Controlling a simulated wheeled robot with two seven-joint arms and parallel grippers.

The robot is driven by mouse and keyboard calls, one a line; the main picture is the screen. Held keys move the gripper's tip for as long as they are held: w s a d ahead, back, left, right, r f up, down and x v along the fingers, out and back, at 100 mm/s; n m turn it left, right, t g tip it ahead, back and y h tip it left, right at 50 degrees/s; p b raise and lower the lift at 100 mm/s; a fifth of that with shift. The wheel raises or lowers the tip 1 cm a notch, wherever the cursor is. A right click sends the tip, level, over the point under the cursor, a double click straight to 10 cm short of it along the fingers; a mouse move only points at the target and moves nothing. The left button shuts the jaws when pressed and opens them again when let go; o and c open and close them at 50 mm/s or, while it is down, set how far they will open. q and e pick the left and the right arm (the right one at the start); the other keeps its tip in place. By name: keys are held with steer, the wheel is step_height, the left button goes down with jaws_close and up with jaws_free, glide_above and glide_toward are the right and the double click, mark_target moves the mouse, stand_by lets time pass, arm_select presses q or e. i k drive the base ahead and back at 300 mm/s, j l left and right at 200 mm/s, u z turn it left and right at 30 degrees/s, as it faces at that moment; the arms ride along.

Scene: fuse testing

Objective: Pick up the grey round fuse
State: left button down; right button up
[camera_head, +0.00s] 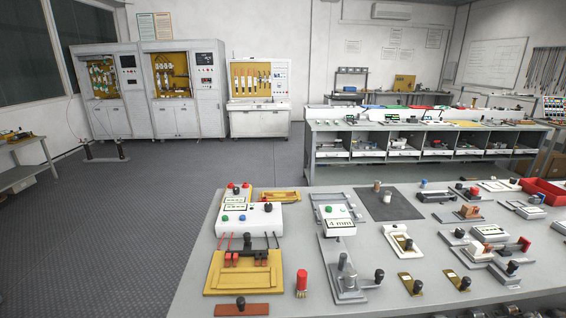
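Two small round upright pieces stand on a dark grey mat (408,210) near the back of the near table. One is a pale grey cylinder (387,197). A red cylinder with a pale lower end (302,283) stands upright near the table's front. Neither of my grippers shows in the head view.
The near table (196,283) carries a white test box (249,218), a yellow fixture (242,272), a metal clamp stand (348,284) and several small fixtures at the right. A red bin (545,192) is at the far right. Grey floor (120,230) is open at the left.

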mark_target(350, 274)
steer(key=k+l+z, duration=0.1)
steer(key=z, duration=0.35)
steer(key=l+z, duration=0.6)
steer(key=z, duration=0.25)
